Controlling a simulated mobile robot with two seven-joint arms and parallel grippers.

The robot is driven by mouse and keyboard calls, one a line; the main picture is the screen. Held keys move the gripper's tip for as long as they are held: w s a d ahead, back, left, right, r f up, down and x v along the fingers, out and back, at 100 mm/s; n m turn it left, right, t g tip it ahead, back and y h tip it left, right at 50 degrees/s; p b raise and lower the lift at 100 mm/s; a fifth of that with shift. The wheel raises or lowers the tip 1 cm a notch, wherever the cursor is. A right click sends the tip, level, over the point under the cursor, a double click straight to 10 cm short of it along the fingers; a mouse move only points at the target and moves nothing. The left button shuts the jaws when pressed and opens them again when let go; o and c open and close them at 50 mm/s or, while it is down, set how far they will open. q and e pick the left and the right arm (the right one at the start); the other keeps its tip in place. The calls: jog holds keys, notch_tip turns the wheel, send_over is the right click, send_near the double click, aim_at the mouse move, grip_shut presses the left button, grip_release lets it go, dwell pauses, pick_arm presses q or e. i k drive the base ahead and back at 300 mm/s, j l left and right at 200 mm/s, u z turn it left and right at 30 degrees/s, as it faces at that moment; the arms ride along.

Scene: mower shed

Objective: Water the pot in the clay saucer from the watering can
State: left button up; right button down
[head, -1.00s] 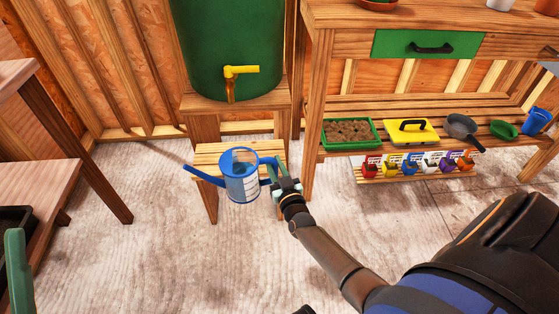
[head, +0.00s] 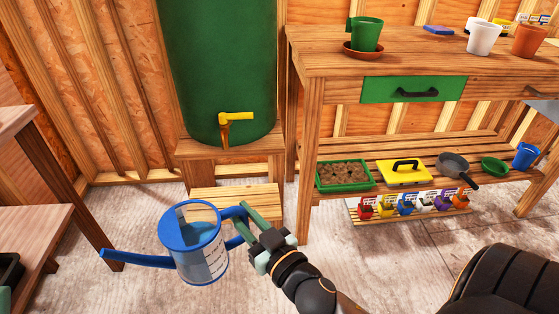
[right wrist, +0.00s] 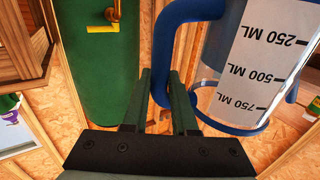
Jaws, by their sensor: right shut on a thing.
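The blue watering can (head: 190,248) is held in the air in front of the low slatted stool, its long spout pointing left. My right gripper (head: 250,228) is shut on its handle, on the can's right side. In the right wrist view the handle (right wrist: 163,70) runs between the fingers, next to the can's clear scale window (right wrist: 260,65). A green pot (head: 366,34) with a side handle stands upright in the clay saucer (head: 360,55) on the bench top, at its left end. The pot's inside is hidden. I cannot make out my left gripper.
A green water barrel (head: 218,70) with a yellow tap (head: 236,117) stands behind the stool (head: 238,200). A white pot (head: 484,38) and a terracotta pot (head: 529,40) stand right on the workbench (head: 315,65). The lower shelf holds a soil tray (head: 344,175). Another table is left.

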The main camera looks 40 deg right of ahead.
aim_at(366, 31)
jog(key=z, duration=1.15)
jog(key=i+l+u, duration=0.1)
jog(key=l, duration=0.2)
jog(key=i+l+u, duration=0.15)
jog(key=l, duration=0.2)
jog(key=i+l+u, duration=0.1)
jog(key=l, duration=0.25)
jog(key=i+l+u, duration=0.1)
jog(key=i+l, duration=0.15)
jog(key=i+l+u, duration=0.1)
jog(key=l, duration=0.35)
jog(key=i+l+u, duration=0.15)
jog(key=l, duration=0.2)
jog(key=k, duration=0.05)
